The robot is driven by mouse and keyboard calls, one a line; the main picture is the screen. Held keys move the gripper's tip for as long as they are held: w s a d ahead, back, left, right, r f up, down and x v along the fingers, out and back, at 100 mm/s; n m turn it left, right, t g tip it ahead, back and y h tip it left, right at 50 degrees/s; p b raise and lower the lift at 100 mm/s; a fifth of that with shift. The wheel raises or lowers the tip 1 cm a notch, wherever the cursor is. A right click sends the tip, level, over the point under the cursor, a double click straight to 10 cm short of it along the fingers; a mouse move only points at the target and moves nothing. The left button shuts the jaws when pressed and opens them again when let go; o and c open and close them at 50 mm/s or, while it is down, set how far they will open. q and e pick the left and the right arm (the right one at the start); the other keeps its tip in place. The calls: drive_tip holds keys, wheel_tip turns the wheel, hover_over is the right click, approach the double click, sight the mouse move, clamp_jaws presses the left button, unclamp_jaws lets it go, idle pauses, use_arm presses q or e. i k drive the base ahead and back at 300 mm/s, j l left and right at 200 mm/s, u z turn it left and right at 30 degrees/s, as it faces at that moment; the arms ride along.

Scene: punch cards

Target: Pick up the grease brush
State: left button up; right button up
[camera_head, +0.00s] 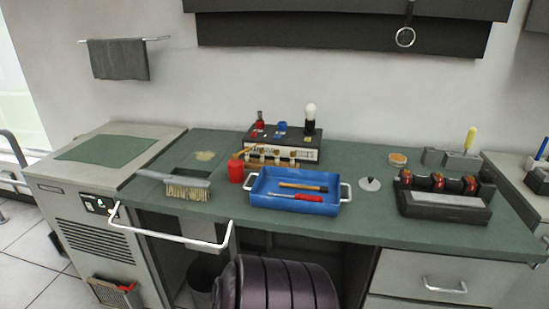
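A brush with a grey handle and pale bristles (187,190) lies on the green worktop near its front left edge, bristles facing the front. Two slim tools lie in the blue tray (260,199): one with a wooden brown handle (303,186) and one with a red handle (308,197). A red can (236,171) stands left of the tray with a yellowish stick-like thing at its top. I cannot tell for sure which of these is the grease brush. Neither of my grippers is in view, and nothing is being held.
A dark box with small items (285,152) stands behind the tray. A black rack with red-topped parts (440,200) is at the right. A white bar (170,238) juts out in front of the worktop. A ribbed dark purple object (275,285) stands below the front edge.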

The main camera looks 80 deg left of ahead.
sight(321, 189)
drive_tip(key=u, duration=2.45)
